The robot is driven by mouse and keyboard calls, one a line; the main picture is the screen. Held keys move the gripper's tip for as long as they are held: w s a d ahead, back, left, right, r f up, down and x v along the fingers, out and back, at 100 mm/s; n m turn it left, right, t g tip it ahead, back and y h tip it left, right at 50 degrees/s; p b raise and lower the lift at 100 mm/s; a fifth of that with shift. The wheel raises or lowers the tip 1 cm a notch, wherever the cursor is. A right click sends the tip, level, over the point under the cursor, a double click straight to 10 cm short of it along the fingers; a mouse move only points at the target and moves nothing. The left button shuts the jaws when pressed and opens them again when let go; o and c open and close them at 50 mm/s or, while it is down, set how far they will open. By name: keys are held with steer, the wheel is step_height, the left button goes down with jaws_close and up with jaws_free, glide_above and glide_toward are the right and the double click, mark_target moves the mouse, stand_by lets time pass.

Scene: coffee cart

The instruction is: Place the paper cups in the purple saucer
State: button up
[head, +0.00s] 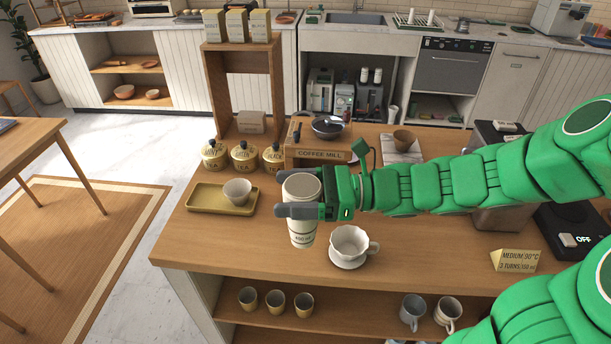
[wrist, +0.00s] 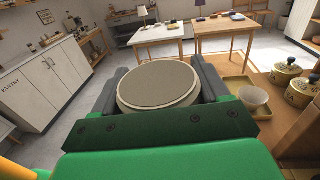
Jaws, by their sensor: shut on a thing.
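My gripper (head: 288,194) is shut around a tall white cylinder, which looks like a white paper cup (head: 302,236) with dark print. It is upright above or on the wooden counter; I cannot tell if it touches. In the wrist view my gripper (wrist: 160,82) has a finger on each side of the white paper cup (wrist: 157,83), whose round top looks flat and beige. A white fluted cup (head: 350,241) sits on a white saucer (head: 346,264), just right of the held cup. I see no saucer that is clearly purple.
A yellow tray (head: 198,205) with a small pale cup (head: 237,190) lies to the left. Tea canisters (head: 243,157) and a coffee mill box (head: 318,155) stand behind. A sign (head: 515,261) is at right. Several cups stand on the lower shelf (head: 340,323). The counter's front left is clear.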

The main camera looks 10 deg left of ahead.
step_height(320, 180, up, 18)
steer(key=w+d+m+t+h, duration=0.25)
steer(key=w+t, duration=0.25)
steer(key=w, duration=1.1)
steer(key=w+d+m+t+h, duration=0.1)
steer(key=w+d+m+t, duration=0.35)
steer(key=w, duration=1.15)
steer(key=w+d+m+t+h, duration=0.25)
steer(key=w+t, duration=0.35)
steer(key=w, duration=1)
step_height(320, 180, down, 30)
steer(key=y, duration=0.1)
steer(key=shift+s+d+f+m, duration=0.15)
steer(key=shift+d+f+m, duration=0.1)
steer(key=shift+m, duration=0.2)
steer(key=shift+g, duration=0.25)
steer(key=o, duration=1.5)
steer(key=shift+f, duration=0.1)
steer(key=shift+c, duration=0.2)
steer(key=v, duration=1.2)
